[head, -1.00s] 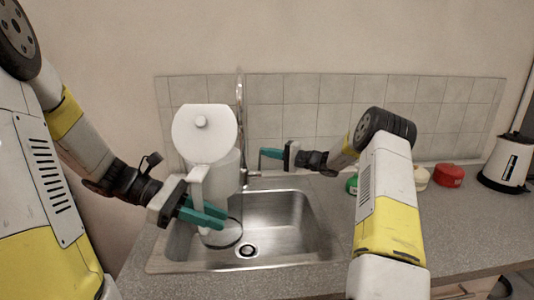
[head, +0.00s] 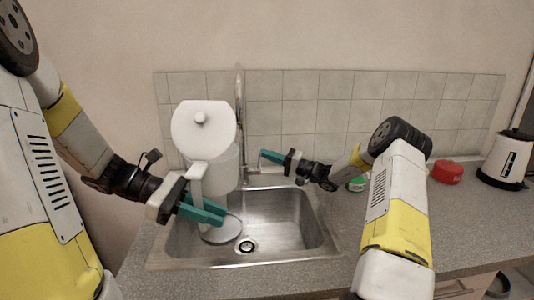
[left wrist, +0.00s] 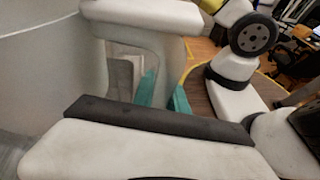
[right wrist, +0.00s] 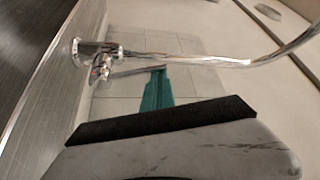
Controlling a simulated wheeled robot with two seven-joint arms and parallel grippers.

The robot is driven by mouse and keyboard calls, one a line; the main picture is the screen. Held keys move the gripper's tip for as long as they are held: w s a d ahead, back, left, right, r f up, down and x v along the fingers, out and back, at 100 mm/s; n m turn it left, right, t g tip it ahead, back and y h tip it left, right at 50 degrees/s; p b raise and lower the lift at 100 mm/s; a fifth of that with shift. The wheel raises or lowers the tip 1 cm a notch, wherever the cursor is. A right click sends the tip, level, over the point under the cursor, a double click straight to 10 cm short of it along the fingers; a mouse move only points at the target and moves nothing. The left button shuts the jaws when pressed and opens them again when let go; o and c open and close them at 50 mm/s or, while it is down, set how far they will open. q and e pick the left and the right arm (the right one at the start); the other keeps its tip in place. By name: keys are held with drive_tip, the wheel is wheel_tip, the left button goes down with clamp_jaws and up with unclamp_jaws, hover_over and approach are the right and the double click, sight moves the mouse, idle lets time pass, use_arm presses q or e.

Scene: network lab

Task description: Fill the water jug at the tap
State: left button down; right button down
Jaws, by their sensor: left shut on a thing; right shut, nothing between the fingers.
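The water jug (head: 226,168) has a pale body and a round white lid (head: 203,128) with a knob. It is at the left side of the sink (head: 290,220), beside the tap (head: 239,125). My left gripper (head: 222,213) is shut on its handle (head: 196,187); the jug's wall and handle fill much of the left wrist view (left wrist: 45,80). My right gripper (head: 263,156) is shut and empty beside the tap. In the right wrist view its tips (right wrist: 160,74) are at the end of the tap's lever (right wrist: 135,71); I cannot tell whether they touch. No water stream is visible.
A pale round disc (head: 222,230) shows low in the sink near the drain; I cannot tell if it is the jug's base. A green item (head: 357,184), a red item (head: 447,172) and a white kettle (head: 506,160) stand on the right counter. The tiled wall is close behind.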

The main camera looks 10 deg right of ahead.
sight(237, 187)
drive_tip(key=shift+s+f, duration=0.15)
drive_tip(key=shift+s, duration=0.25)
idle(0.4)
use_arm(q)
drive_tip(key=w+d, duration=0.2)
drive_tip(key=w, duration=0.1)
drive_tip(key=w+d, duration=0.2)
drive_tip(key=w, duration=0.1)
drive_tip(key=w+d, duration=0.2)
drive_tip(key=d, duration=0.1)
drive_tip(key=shift+w, duration=0.4)
use_arm(e)
drive_tip(key=v, duration=1.2)
drive_tip(key=shift+s, duration=0.1)
